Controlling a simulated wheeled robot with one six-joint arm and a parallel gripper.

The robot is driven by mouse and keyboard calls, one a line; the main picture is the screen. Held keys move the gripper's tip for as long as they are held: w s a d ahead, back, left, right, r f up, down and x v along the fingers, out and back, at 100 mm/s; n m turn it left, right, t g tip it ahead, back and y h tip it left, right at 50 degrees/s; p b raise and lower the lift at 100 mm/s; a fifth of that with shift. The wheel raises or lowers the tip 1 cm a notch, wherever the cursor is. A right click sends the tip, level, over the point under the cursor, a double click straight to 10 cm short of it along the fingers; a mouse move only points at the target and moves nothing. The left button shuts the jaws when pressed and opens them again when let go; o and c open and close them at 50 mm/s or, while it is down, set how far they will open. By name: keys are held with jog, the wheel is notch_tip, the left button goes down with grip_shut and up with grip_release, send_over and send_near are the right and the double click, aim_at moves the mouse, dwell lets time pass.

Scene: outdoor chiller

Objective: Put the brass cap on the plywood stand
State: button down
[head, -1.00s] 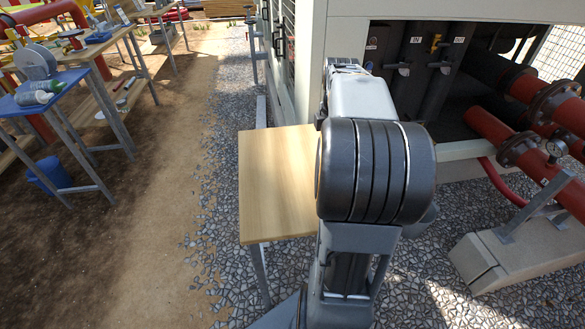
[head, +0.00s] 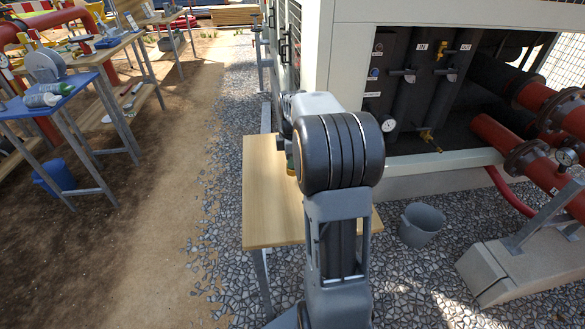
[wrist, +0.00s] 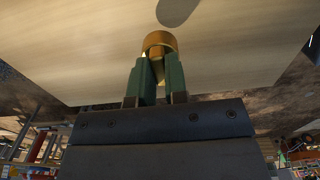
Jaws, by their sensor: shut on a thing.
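The brass cap (wrist: 160,41) is gripped between the green fingers of my gripper (wrist: 158,72) in the wrist view. The pale plywood stand (head: 270,210) is in the middle of the head view, and its top also fills much of the wrist view (wrist: 80,50). My gripper and the cap are over the stand top. A dark oval, seemingly a shadow, lies on the top beyond the cap. I cannot tell how high the cap is above the surface. In the head view my arm hides most of the gripper and part of the stand.
The chiller cabinet (head: 350,60) stands behind and right of the stand, with valves and red pipes (head: 510,145). A grey bucket (head: 421,224) is on the gravel to the right. A blue table (head: 50,105) stands at the left. The visible stand top is clear.

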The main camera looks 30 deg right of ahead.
notch_tip(320, 180, down, 3)
jog(key=shift+w+f+b, duration=0.1)
jog(key=shift+f+b, duration=0.05)
jog(key=shift+b, duration=0.15)
jog(key=c, duration=1.1)
grip_release()
notch_tip(320, 180, up, 12)
jog(key=shift+a+f+p, duration=0.1)
jog(key=shift+f+p, duration=0.15)
jog(key=shift+p, duration=0.9)
jog(key=s+a+f+m+t, duration=0.1)
jog(key=s+a+f+m, duration=0.1)
jog(key=s+a+m, duration=0.2)
jog(key=s+a+f+m+t, duration=0.1)
jog(key=s+a+f+m, duration=0.1)
jog(key=s+a+m, duration=0.2)
jog(key=s+a+f+m+t, duration=0.1)
jog(key=s+a+f+m, duration=0.1)
jog(key=s+a+m, duration=0.3)
jog(key=shift+s+a, duration=0.5)
jog(key=shift+a, duration=0.5)
jog(key=shift+s+a, duration=0.5)
jog(key=shift+a, duration=0.55)
jog(key=shift+s+a, duration=0.5)
jog(key=shift+a, duration=0.5)
